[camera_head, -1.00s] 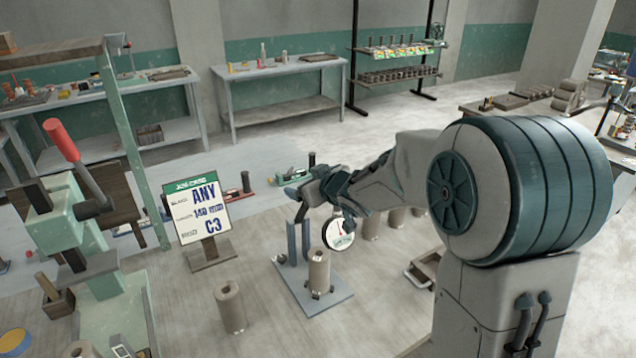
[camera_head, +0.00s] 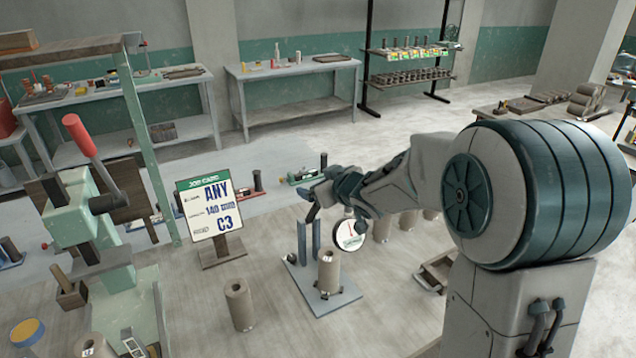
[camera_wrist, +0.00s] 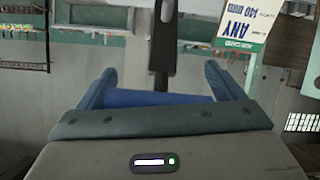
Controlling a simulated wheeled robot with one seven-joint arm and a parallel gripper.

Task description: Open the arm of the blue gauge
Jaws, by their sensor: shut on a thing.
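The blue gauge (camera_head: 343,297) stands on the floor-like grey work surface, with a blue-grey base plate, two upright posts and a round white dial (camera_head: 350,235). A tan clay cylinder (camera_head: 329,271) stands on its plate. My gripper (camera_head: 313,197) is above the posts, shut on the gauge's dark arm (camera_head: 312,213), which slants up from the post tops. In the wrist view the dark arm (camera_wrist: 163,45) shows between my two blue-grey fingers. The fingers hide part of the arm, so its exact angle is hard to tell.
A job card (camera_head: 209,205) stands left of the gauge. A tan cylinder (camera_head: 239,305) stands in front left, and more stand behind right. A green press with a red handle (camera_head: 80,135) is at the left. A small tray (camera_head: 436,270) lies right.

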